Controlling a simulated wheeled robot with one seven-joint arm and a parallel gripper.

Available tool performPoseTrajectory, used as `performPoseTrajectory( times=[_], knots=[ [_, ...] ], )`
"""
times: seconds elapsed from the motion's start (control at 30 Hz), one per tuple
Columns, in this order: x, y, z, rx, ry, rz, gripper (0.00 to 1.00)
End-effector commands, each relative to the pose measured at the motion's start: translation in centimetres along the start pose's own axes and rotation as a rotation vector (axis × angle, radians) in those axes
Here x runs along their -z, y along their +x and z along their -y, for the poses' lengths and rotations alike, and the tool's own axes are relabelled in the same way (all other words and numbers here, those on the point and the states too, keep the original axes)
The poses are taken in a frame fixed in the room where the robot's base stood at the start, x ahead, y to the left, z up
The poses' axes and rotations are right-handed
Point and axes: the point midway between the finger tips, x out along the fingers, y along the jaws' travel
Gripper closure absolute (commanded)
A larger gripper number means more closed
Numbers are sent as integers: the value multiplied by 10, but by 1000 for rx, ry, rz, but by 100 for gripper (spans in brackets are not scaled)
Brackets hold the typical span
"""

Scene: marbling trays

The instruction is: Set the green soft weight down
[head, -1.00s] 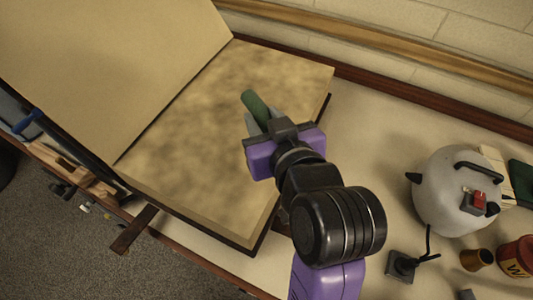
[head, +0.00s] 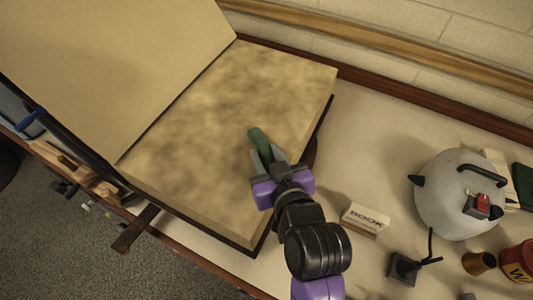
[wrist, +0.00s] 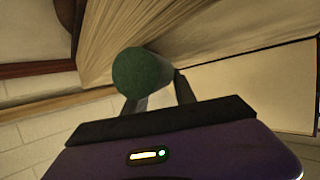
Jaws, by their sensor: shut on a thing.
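The green soft weight (head: 259,141) is a short dark green cylinder held in my gripper (head: 266,156), over the right part of the open book's page in the head view. In the wrist view the weight (wrist: 143,72) shows its round end toward the camera, between the two fingers of my gripper (wrist: 158,95). My gripper is shut on it. The open book (head: 215,105) has mottled brown pages and lies on the bench. I cannot tell whether the weight touches the page.
A small block marked BOOK (head: 365,219) stands on the pale bench right of my arm. A grey round pot (head: 455,205) with a black handle, a black stand (head: 404,267), a brass cup (head: 478,262) and a red tin (head: 519,262) are farther right.

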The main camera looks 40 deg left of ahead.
Motion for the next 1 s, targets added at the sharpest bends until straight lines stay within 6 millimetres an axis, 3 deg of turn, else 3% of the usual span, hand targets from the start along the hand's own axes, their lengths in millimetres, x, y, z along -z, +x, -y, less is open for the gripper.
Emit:
performPoseTrajectory(
  times=[0.17, 0.2, 0.3, 0.73, 1.0],
  knots=[
    [-1, 1, 0, 0, 0, -2, 100],
    [-2, 1, 0, 0, 0, 0, 66],
    [-1, 1, 0, 1, 0, 0, 46],
    [0, -4, -1, -1, -1, 0, 46],
    [-1, -52, -1, -2, -2, 0, 46]
  ],
)
